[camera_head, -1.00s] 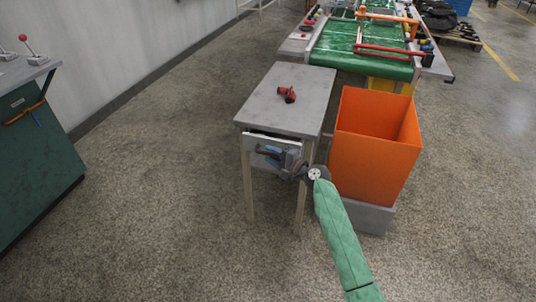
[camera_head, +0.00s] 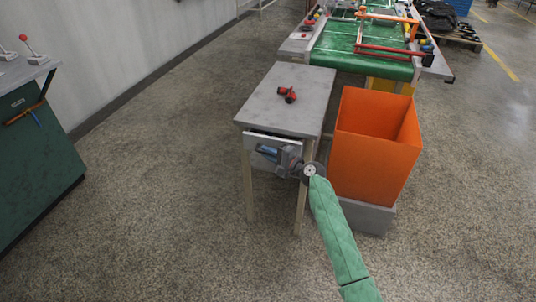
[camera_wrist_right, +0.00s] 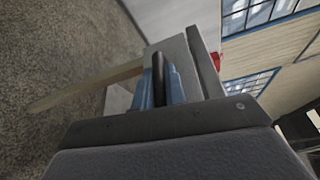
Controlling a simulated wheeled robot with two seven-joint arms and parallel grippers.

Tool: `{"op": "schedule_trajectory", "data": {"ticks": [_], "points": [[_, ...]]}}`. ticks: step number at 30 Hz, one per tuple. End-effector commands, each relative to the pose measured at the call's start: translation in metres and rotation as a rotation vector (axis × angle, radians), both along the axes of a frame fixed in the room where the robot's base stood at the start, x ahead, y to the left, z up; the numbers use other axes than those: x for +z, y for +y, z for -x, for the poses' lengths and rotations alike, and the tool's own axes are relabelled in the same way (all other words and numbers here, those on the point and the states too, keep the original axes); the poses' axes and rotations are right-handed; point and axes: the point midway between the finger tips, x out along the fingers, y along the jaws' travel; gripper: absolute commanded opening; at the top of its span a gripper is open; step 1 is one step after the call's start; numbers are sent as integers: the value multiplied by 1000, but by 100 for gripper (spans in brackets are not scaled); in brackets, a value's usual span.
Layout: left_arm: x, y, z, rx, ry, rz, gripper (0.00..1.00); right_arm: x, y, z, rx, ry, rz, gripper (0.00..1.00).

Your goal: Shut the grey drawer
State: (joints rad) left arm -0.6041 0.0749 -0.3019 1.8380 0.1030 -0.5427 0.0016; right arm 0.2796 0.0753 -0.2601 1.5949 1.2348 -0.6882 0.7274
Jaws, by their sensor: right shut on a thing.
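The grey drawer (camera_head: 251,144) sits under the top of a small grey table (camera_head: 300,108). A dark gap shows between the drawer's front and the tabletop, so it looks slightly out. My right gripper (camera_head: 270,152) is at the drawer's front. In the right wrist view, its blue fingers (camera_wrist_right: 160,88) are shut on a dark handle (camera_wrist_right: 158,66), with the grey drawer front (camera_wrist_right: 183,58) just beyond. My wrist hides part of the drawer in the head view. My left gripper is not in view.
A red object (camera_head: 289,95) lies on the tabletop. An orange bin (camera_head: 375,145) on a grey base stands close to the table's right, near my forearm. A green cabinet (camera_head: 40,150) is at the far left. The floor in front and to the left is clear.

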Motion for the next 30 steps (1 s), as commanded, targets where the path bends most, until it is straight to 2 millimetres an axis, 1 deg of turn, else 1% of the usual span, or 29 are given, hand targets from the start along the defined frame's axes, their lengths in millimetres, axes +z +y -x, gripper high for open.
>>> {"op": "schedule_trajectory", "data": {"ticks": [4, 9, 18, 19, 22, 30], "points": [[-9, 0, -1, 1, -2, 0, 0, -3, -5, -16, 0, 0, 1, 0], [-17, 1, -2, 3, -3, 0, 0, -2, -12, -35, 0, 0, 1, 0], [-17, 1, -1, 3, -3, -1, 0, 1, -14, -38, -3, -1, 0, 0], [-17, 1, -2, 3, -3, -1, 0, 1, -14, -38, -3, -2, 1, 15], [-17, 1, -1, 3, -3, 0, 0, 1, -14, -38, -3, -2, 1, 34], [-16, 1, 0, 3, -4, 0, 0, 0, -13, -37, -1, -1, 1, 34]]}}
